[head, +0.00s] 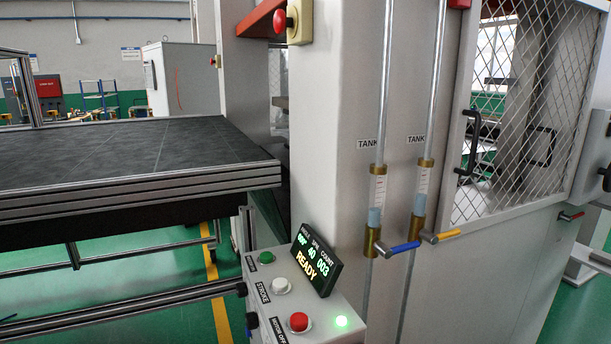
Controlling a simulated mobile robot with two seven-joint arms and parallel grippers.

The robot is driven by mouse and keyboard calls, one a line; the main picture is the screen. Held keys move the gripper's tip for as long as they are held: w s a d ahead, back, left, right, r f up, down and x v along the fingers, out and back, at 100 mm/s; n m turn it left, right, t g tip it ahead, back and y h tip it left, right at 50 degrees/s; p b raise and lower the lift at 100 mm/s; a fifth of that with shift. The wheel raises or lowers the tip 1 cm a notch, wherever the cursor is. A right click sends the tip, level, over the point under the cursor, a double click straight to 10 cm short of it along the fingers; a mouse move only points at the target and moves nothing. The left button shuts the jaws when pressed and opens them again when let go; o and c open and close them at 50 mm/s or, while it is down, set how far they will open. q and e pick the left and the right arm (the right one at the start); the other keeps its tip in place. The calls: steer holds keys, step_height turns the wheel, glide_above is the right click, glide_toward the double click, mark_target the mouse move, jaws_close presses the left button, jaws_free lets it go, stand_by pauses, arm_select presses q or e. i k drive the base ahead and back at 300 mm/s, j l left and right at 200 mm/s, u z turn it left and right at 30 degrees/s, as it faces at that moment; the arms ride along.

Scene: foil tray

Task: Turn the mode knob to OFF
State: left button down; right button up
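The control box (345,300) stands at the lower middle in the head view. Small dark knob-like parts (252,320) stick out at the box's left side; I cannot tell whether one is the mode knob or read any setting. A tilted display (316,262) reads READY, with 40 and 003 above. Neither of my grippers is in view.
A large dark-topped table (120,150) fills the left. Behind the box stands a grey machine column (325,130) with two vertical tank pipes, a blue lever (405,247) and a yellow lever (448,235). A mesh door (535,110) with a black handle is at right.

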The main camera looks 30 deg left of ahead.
mark_target(242, 290)
steer(key=u, duration=1.35)
